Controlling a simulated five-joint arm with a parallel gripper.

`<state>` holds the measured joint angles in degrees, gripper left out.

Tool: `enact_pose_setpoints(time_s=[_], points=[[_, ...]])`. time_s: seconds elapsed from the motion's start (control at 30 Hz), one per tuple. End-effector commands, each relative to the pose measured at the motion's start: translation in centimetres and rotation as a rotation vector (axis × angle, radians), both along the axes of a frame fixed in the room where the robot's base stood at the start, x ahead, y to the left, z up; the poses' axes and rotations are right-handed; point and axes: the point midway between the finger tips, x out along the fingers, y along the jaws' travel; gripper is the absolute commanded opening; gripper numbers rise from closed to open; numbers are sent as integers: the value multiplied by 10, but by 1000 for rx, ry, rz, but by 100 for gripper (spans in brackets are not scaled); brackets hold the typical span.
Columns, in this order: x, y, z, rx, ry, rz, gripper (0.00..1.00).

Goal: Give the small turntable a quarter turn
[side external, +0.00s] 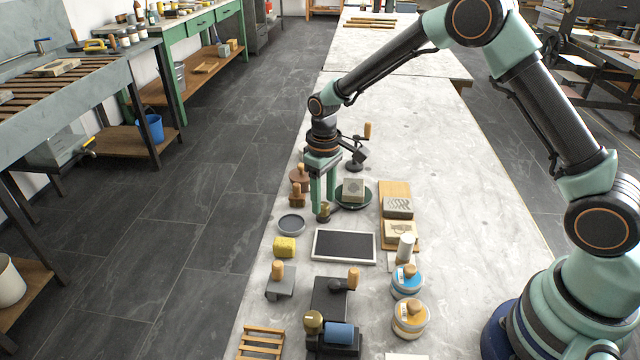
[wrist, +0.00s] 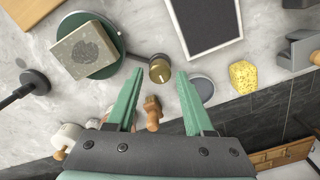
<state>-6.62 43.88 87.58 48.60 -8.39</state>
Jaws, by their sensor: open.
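The small turntable (side external: 346,206) is a dark green disc on the worktop. A square grey stone block (side external: 353,188) with a dark round mark lies on it. A short arm sticks out from the disc and ends in a brass knob (side external: 323,211). In the wrist view the disc (wrist: 112,38) and block (wrist: 86,50) are at upper left, with the knob (wrist: 160,69) between my fingertips in the picture. My gripper (side external: 323,206) is open, fingers pointing down at the knob; it also shows in the wrist view (wrist: 160,73). I cannot tell whether either finger touches the knob.
A framed dark slab (side external: 345,246), a grey round dish (side external: 291,224) and a yellow sponge (side external: 285,247) lie nearer the camera. Wooden-handled tools (side external: 297,195) stand left of my gripper, a board with carved blocks (side external: 397,206) right of the turntable.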

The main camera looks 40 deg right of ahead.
Motion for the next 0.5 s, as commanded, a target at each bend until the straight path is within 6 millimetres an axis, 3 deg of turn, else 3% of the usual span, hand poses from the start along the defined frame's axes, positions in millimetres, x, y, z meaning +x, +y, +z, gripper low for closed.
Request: enact_pose_setpoints(time_s=[0.2,0.5], points=[[0,0,-12,0,0,0,52],[1,0,-13,1,-2,0,52]])
